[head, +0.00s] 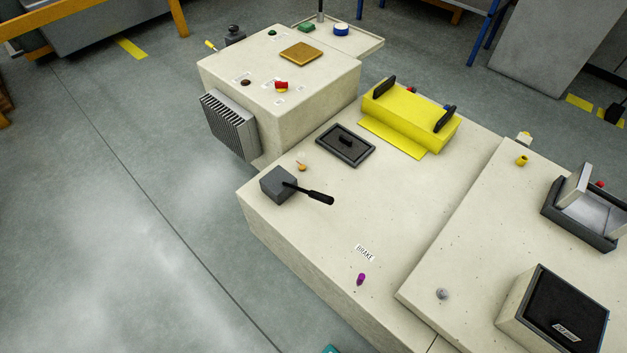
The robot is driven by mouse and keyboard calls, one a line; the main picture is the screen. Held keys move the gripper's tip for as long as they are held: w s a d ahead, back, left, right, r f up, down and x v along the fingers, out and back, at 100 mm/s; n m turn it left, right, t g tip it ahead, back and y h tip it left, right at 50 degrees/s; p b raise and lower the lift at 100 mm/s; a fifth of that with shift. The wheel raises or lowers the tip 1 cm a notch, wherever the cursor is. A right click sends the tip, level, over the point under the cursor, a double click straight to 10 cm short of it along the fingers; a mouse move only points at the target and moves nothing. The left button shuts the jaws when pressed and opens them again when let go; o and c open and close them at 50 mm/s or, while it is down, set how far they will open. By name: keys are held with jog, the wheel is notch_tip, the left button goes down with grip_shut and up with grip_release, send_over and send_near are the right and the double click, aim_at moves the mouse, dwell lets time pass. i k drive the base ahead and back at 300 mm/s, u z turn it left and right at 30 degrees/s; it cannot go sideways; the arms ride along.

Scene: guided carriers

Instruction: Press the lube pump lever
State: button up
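A dark grey block with a black-handled lever (316,196) sits at the near left corner of the middle cream cabinet top; it looks like the lube pump lever, though no readable label confirms this. The lever sticks out to the right of the block, slanting slightly down, with nothing touching it. My gripper is not seen in the head view.
Behind the lever are a small orange knob (302,167), a black recessed plate (345,145) and a yellow cover (410,118) with black handles. A BRAKE label (365,253) and purple knob (361,279) lie nearer. A black-topped box (560,305) stands right. Open floor lies left.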

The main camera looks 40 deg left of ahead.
aim_at(323, 197)
jog(key=k, duration=0.4)
jog(key=u, duration=0.5)
jog(key=i, duration=0.4)
jog(key=u, duration=0.95)
jog(key=k, duration=0.65)
jog(key=u, duration=0.75)
jog(key=i, duration=0.8)
jog(key=z, duration=0.1)
